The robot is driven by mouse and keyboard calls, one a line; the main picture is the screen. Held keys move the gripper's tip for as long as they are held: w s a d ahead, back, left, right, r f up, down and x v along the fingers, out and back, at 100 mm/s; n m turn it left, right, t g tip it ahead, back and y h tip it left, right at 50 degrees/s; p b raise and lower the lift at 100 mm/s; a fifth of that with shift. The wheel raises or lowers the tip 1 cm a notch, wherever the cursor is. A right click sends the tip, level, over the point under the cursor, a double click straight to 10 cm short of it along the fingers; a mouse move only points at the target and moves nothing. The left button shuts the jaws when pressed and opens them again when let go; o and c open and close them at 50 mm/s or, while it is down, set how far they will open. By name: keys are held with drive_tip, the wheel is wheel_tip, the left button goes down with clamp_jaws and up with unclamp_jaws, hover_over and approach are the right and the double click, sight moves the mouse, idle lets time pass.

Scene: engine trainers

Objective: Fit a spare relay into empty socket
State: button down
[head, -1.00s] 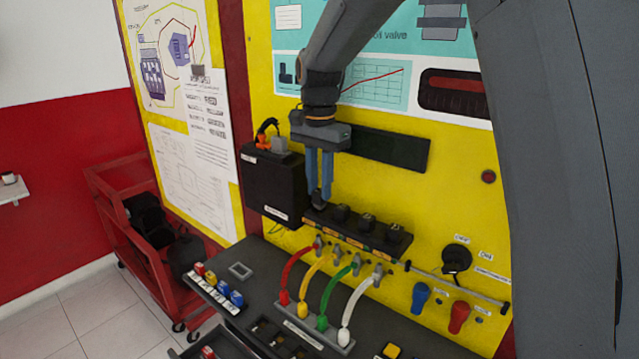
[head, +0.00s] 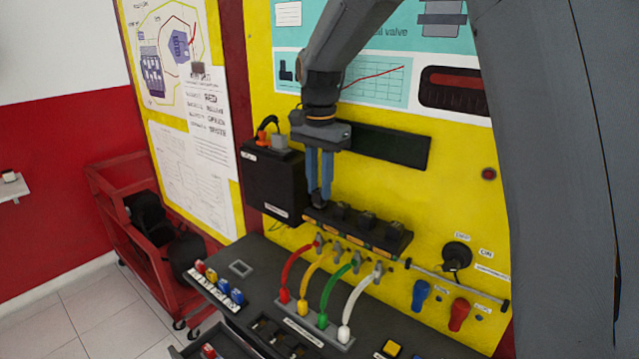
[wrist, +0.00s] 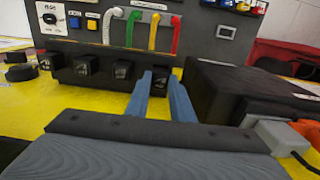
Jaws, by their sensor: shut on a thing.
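My gripper (head: 320,197) points down at the left end of the black relay rail (head: 355,236) on the yellow panel. Its blue fingers are shut on a small black relay (head: 318,201), which also shows between the fingertips in the wrist view (wrist: 160,78). The held relay is at the end socket position, in line with the row. Its underside is hidden, so I cannot tell whether it is fully seated. Three other black relays stand in the rail; the nearest to my gripper is this one (head: 342,210), also in the wrist view (wrist: 122,70).
A black box (head: 272,187) with an orange plug on top stands close to the left of my gripper. Red, yellow, green and white hoses (head: 325,290) curve below the rail. A dark panel (head: 390,146) is behind my gripper. Blue and red knobs (head: 459,315) are at right.

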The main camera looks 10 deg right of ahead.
sight(319, 191)
drive_tip(key=shift+f, duration=0.6)
drive_tip(key=c, duration=1.8)
unclamp_jaws()
drive_tip(key=shift+r, duration=0.1)
drive_tip(key=shift+r, duration=2.7)
